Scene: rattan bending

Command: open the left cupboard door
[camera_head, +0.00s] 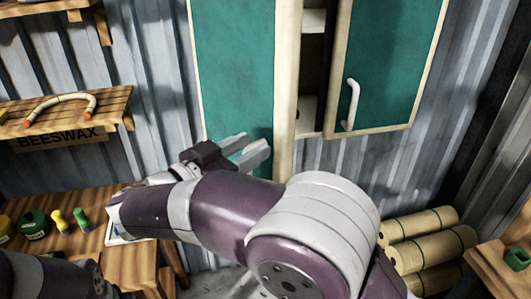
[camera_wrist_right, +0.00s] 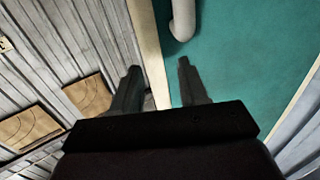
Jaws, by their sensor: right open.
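The left cupboard door (camera_head: 235,65) is a teal panel with a cream frame in the head view. No handle shows on it there, and I cannot tell how far it stands open. My right gripper (camera_head: 252,146) is open in front of its lower right part. In the right wrist view, the open fingers of this gripper (camera_wrist_right: 158,68) appear on either side of a cream door edge (camera_wrist_right: 148,50), with a teal panel (camera_wrist_right: 245,60) to the right. The end of a pale handle (camera_wrist_right: 182,22) is just above the fingertips. Contact is unclear. My left gripper is out of view.
The right door (camera_head: 385,70) is teal with a white handle (camera_head: 351,103); a dark gap shows beside it. Rolled bundles (camera_head: 430,240) lie at lower right. A workbench (camera_head: 85,210) with small bottles and a shelf (camera_head: 75,110) stand at left.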

